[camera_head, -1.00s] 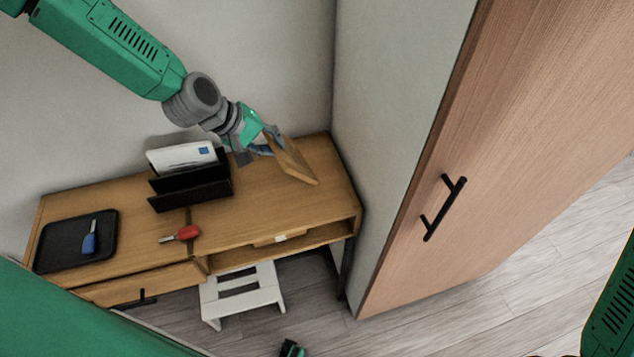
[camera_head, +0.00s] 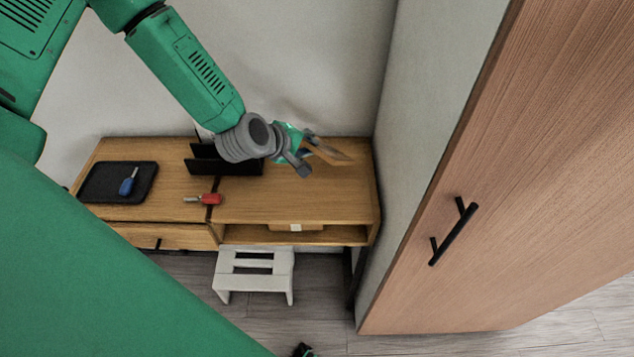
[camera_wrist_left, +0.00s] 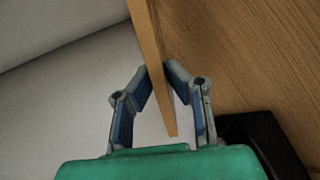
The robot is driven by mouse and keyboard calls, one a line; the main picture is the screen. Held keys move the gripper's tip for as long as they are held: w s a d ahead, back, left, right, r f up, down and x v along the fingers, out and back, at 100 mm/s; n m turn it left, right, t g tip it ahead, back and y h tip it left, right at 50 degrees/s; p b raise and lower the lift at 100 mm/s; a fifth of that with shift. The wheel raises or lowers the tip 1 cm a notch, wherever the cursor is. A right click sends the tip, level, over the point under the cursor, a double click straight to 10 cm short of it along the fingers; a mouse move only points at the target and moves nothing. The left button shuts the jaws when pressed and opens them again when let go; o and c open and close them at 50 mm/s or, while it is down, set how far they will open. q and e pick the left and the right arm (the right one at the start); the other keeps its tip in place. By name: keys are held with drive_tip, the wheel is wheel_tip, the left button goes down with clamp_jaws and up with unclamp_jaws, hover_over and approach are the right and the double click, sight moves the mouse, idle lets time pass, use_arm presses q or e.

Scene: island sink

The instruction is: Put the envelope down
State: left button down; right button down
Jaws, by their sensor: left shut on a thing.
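The brown envelope (camera_head: 330,153) is held in the air by my left gripper (camera_head: 305,152), over the right part of the wooden desk (camera_head: 310,190). It is tilted. In the left wrist view the envelope (camera_wrist_left: 150,40) shows almost edge-on as a narrow tan strip, and the left gripper's (camera_wrist_left: 156,78) two fingers are closed on either side of it. I cannot tell whether its lower edge touches the desk. My right gripper is not in view.
A black letter holder (camera_head: 215,162) stands at the back of the desk, partly hidden by my left arm. A red-handled tool (camera_head: 210,199) lies mid-desk. A black tray (camera_head: 98,183) holds a blue-handled tool (camera_head: 128,183). A tall wooden cabinet (camera_head: 510,180) stands right; a white stool (camera_head: 255,272) stands below.

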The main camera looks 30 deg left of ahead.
use_arm(q)
drive_tip(key=f+b, duration=0.2)
drive_tip(key=d+f+b, duration=0.1)
drive_tip(key=f+b, duration=0.1)
drive_tip(key=f, duration=0.1)
drive_tip(key=shift+f, duration=0.45)
drive_tip(key=shift+a+f+b, duration=0.1)
drive_tip(key=shift+f+b, duration=0.1)
drive_tip(key=shift+b, duration=0.1)
drive_tip(key=shift+a, duration=0.25)
drive_tip(key=c, duration=1.7)
unclamp_jaws()
drive_tip(key=shift+c, duration=0.2)
drive_tip(key=shift+d, duration=0.1)
drive_tip(key=shift+d, duration=0.1)
